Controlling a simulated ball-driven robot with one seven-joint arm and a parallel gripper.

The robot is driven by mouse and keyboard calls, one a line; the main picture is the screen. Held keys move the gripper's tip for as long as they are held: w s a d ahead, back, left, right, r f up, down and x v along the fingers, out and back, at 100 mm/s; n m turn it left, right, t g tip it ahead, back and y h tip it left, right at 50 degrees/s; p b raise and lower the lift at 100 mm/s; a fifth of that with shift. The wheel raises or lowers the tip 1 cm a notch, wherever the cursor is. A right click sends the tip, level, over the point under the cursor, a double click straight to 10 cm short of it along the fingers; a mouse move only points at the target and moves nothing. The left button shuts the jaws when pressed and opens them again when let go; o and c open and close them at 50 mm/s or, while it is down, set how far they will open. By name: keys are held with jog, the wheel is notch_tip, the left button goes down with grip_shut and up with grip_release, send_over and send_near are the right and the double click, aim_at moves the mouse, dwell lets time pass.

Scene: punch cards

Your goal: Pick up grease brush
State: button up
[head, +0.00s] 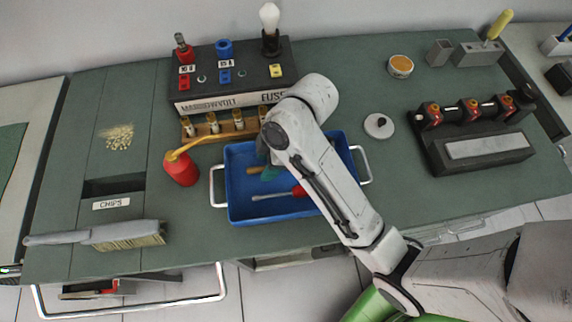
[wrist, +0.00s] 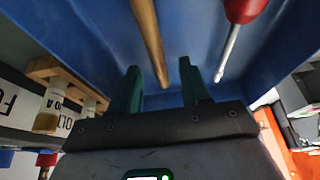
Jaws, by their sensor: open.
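A thin wooden handle (wrist: 149,40), which looks like the grease brush's, runs between my fingers in the wrist view. Its bristles cannot be made out. In the head view only a short tan piece (head: 254,170) of it shows inside the blue tray (head: 236,215); my arm hides the rest. My gripper (wrist: 158,76) is open, with one green finger on each side of the handle's near end. I cannot tell whether either finger touches it. In the head view my gripper (head: 268,168) is over the left-middle of the tray, partly hidden by my wrist.
A red-handled screwdriver (wrist: 242,12) lies in the tray beside the handle. A fuse box (head: 230,85) with a row of fuses (head: 213,124) stands behind the tray. A red oil can (head: 181,170) is left of it. A bench brush (head: 105,235) lies front left.

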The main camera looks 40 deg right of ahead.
jog(key=shift+f, duration=0.2)
jog(key=shift+c, duration=0.3)
grip_shut()
